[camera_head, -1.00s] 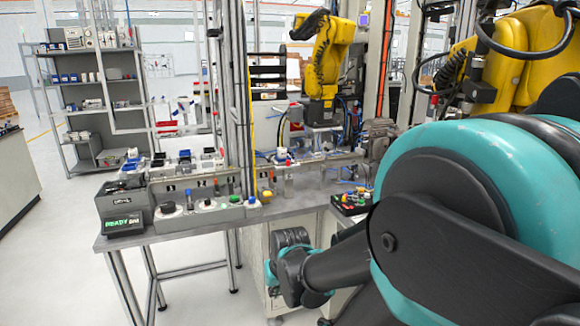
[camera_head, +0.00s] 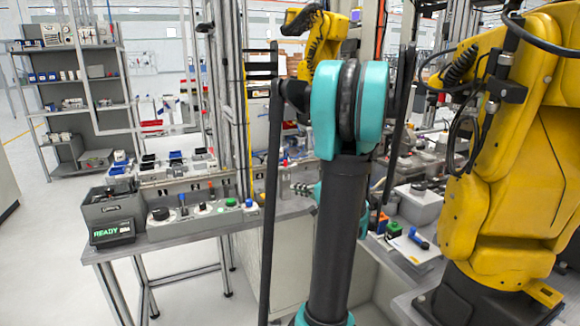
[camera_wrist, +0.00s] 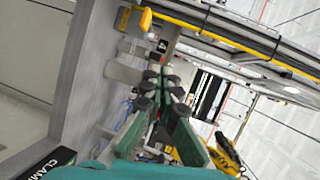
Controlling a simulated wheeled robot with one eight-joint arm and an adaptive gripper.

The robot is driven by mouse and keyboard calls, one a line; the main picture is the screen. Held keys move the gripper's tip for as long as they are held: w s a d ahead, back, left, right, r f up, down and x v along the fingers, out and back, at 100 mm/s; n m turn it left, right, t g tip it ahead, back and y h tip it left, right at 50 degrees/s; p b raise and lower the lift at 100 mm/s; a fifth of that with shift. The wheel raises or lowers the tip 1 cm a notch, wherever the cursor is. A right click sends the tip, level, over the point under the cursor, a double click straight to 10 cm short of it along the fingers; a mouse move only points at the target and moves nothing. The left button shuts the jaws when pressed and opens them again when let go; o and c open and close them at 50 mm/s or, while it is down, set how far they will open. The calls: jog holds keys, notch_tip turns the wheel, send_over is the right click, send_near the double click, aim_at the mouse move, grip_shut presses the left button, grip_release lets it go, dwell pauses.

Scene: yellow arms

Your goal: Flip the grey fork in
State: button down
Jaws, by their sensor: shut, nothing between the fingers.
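My gripper (camera_wrist: 162,76) points away from the camera in the wrist view. Its green fingers with dark pads are together, with nothing held between them. In the head view its tip (camera_head: 297,188) shows small at the right end of the bench, partly hidden by my arm. I cannot identify the grey fork with certainty. Small grey plates (camera_wrist: 124,73) show just left of the fingertips in the wrist view; whether they belong to the fork, or touch the fingers, I cannot tell.
A bench (camera_head: 190,234) carries a control box with a READY display (camera_head: 112,231) and a row of knobs. A post stands behind it. A large yellow arm (camera_head: 515,150) stands close on the right. A panel lettered CLAMP (camera_wrist: 48,165) shows at lower left in the wrist view.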

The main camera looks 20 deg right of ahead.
aim_at(289, 170)
jog(key=d+r+m+t+h, duration=0.1)
jog(key=d+r+m+t, duration=0.1)
jog(key=d, duration=0.5)
jog(key=shift+w+d+r, duration=0.25)
jog(key=shift+w+r, duration=0.1)
jog(key=shift+r, duration=0.1)
jog(key=x, duration=1.4)
jog(key=shift+r, duration=0.25)
jog(key=w, duration=0.3)
jog(key=shift+s, duration=0.2)
